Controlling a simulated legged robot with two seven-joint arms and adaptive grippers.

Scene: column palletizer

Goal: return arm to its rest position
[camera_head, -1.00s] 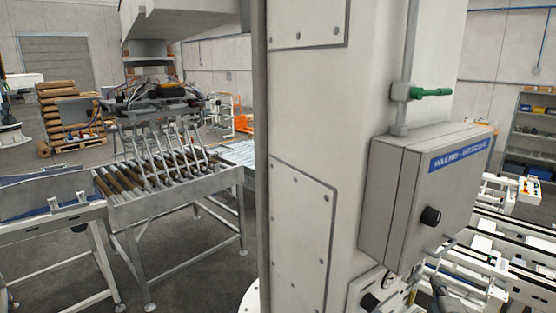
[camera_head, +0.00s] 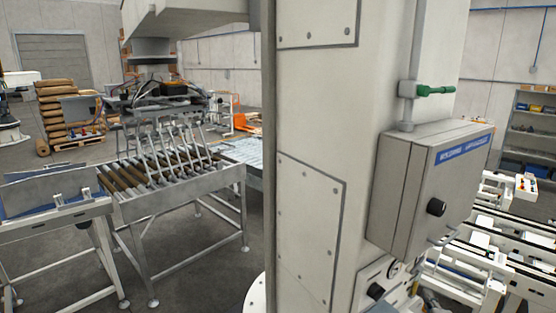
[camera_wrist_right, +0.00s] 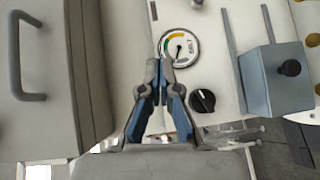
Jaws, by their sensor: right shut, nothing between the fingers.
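My right gripper (camera_wrist_right: 159,70) is in the middle of the right wrist view. Its blue and grey fingers meet at the tips with nothing between them. Behind the tips is a pale panel with a round gauge (camera_wrist_right: 179,47) and a black knob (camera_wrist_right: 202,100). I cannot tell the exact gap to the panel; no contact shows. In the head view the gauge (camera_head: 393,268) sits low on the column, below the grey control box (camera_head: 422,195). My right gripper is hard to make out in the head view. My left gripper is not in view.
The pale column (camera_head: 320,120) fills the middle of the head view. A roller conveyor (camera_head: 178,170) stands left, under the palletizer head. White conveyor frames (camera_head: 490,250) stand right.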

